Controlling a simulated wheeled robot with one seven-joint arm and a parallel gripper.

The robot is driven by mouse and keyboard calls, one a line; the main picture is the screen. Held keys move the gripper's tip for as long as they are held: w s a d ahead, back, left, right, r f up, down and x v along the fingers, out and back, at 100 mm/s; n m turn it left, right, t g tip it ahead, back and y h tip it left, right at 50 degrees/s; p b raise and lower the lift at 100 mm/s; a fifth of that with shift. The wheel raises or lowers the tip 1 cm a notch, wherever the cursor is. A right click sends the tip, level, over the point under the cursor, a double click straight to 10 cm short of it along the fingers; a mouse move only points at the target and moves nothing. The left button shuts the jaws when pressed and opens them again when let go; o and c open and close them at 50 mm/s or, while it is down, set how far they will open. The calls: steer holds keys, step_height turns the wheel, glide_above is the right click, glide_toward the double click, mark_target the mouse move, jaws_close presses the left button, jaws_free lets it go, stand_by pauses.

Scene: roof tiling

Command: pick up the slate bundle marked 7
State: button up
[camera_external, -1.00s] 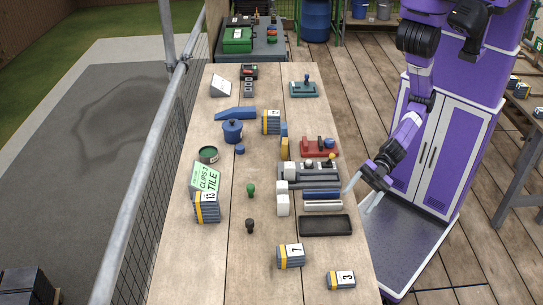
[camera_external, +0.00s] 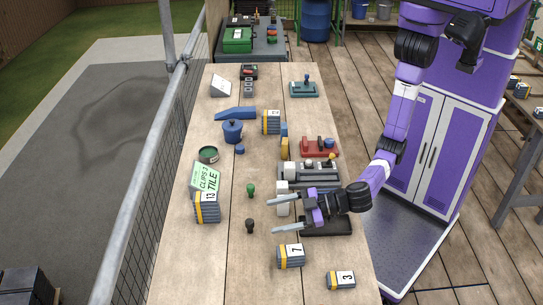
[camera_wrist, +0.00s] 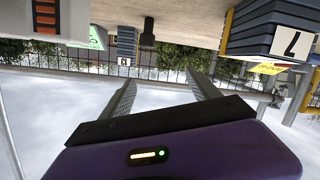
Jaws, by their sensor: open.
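The slate bundle marked 7 (camera_external: 290,256) is a grey stack with a yellow band and a white label. It lies near the front of the plank table. In the wrist view the bundle marked 7 (camera_wrist: 270,33) shows at the upper right. My gripper (camera_external: 272,215) is open and empty above the table, behind the bundle marked 7 and apart from it. Its two fingers point left in the external view. In the wrist view my gripper's fingers (camera_wrist: 160,90) are spread with nothing between them.
A bundle marked 3 (camera_external: 341,280) lies right of the bundle marked 7. A bundle marked 13 (camera_external: 207,207) stands at the left by a green sign (camera_external: 206,178). A black tray (camera_external: 338,228) lies partly under my arm. A dark knobbed piece (camera_external: 250,226) stands left of my fingers.

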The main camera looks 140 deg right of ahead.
mark_target(281, 255)
steer(key=a+m, duration=0.1)
steer(key=a, duration=0.2)
steer(key=w+a+f+m+b, duration=0.1)
steer(key=a, duration=0.2)
steer(key=w+a+m+y, duration=0.1)
steer(key=a, duration=0.2)
steer(key=shift+w+f+g, duration=0.1)
steer(key=shift+f+g, duration=0.2)
steer(key=shift+f, duration=0.1)
steer(key=shift+s+a+f+y, duration=0.15)
steer(key=shift+s+a+f, duration=0.2)
steer(key=shift+a+f, duration=0.2)
steer(key=shift+s+a+f+y, duration=0.15)
steer(key=shift+s+a+f, duration=0.2)
steer(key=shift+a+f, duration=0.15)
steer(key=shift+s+f+m, duration=0.1)
steer(key=shift+f+m, duration=0.15)
steer(key=shift+m, duration=0.05)
steer(key=shift+w+a+p+x, duration=0.1)
steer(key=shift+p+x, duration=0.25)
steer(key=shift+x, duration=1.5)
steer(key=shift+w+a+p+x, duration=0.15)
steer(key=shift+p+x, duration=0.2)
steer(key=shift+x, duration=1.55)
steer(key=shift+r, duration=0.15)
jaws_close()
